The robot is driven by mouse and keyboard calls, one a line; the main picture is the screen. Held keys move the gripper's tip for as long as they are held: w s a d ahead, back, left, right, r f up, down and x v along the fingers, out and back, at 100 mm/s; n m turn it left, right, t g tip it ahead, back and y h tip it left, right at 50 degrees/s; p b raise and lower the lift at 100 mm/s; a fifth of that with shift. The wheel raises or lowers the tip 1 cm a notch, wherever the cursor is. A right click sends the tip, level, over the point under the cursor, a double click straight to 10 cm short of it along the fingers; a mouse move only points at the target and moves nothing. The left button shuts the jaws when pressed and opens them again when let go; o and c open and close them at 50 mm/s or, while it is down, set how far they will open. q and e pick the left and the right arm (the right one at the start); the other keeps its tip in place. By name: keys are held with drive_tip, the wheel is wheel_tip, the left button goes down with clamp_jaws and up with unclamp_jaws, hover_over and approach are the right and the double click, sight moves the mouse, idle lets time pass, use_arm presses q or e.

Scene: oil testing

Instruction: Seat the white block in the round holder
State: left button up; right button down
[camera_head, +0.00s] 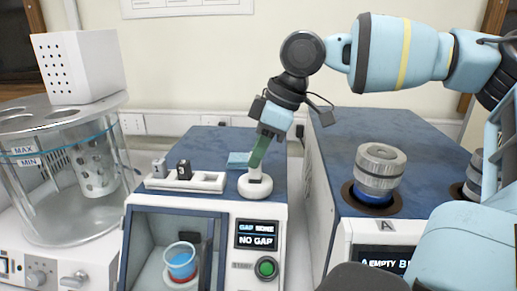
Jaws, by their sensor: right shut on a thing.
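My right gripper (258,160) reaches down from the upper right over the middle machine. Its greenish fingers are shut on the small white block (255,173). The block is just above or in the white round holder (256,188) on the machine's blue top. It looks roughly upright, but I cannot tell whether it is fully seated. The fingers hide part of the block. My left gripper is not in view.
A white tray (210,184) left of the holder carries a grey block (159,168) and a black block (184,170). A glass vessel (40,200) stands at left. A metal-capped container (379,168) sits in the right machine. The display reads "NO GAP".

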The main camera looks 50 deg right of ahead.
drive_tip(key=shift+f, duration=0.2)
drive_tip(key=shift+f, duration=0.45)
drive_tip(key=shift+f, duration=0.15)
drive_tip(key=shift+f, duration=0.55)
drive_tip(key=c, duration=1.2)
unclamp_jaws()
drive_tip(key=shift+p+v, duration=0.3)
drive_tip(key=shift+v, duration=3.65)
